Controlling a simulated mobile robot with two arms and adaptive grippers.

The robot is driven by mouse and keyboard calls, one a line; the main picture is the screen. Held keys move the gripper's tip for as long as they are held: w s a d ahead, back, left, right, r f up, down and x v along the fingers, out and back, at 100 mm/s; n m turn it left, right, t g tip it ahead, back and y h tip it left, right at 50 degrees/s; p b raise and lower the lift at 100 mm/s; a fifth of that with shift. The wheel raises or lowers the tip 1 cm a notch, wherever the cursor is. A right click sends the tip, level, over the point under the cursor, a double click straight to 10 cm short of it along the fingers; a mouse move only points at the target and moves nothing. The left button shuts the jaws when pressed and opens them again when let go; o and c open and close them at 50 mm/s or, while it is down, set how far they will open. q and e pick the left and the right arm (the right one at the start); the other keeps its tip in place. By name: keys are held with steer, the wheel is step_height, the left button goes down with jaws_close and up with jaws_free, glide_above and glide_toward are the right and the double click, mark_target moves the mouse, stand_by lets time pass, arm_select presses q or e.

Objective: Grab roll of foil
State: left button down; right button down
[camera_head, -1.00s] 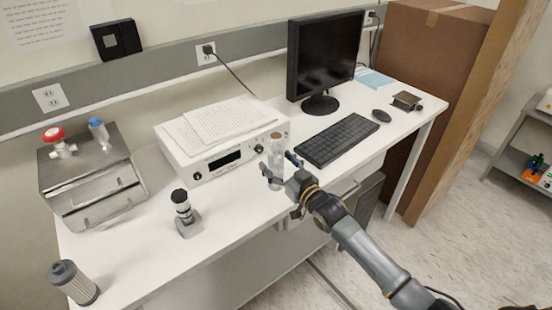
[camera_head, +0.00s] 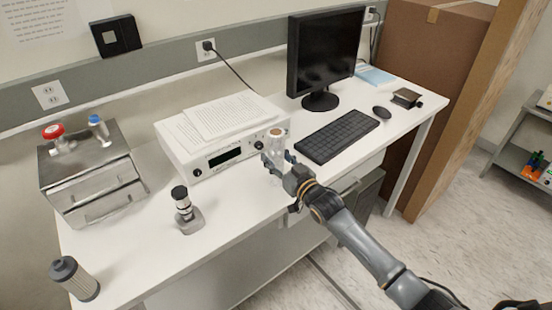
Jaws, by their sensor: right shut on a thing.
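The roll of foil (camera_head: 276,144) is a pale silvery upright cylinder with a brownish core at its top. It is at the front edge of the white desk, just in front of the white instrument. My right gripper (camera_head: 277,162) comes in from the lower right and is shut on the roll, with one finger on each side of its middle. The fingers and wrist hide much of its lower part, so I cannot tell whether its base touches the desk. My left gripper is not in view.
The white instrument (camera_head: 223,154) with papers on top stands close behind the roll. A keyboard (camera_head: 337,137) and a monitor (camera_head: 325,52) are to the right. A small black-and-grey device (camera_head: 185,211) stands to the left. The desk (camera_head: 240,200) between is clear.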

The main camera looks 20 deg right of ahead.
steer(key=shift+r, duration=0.25)
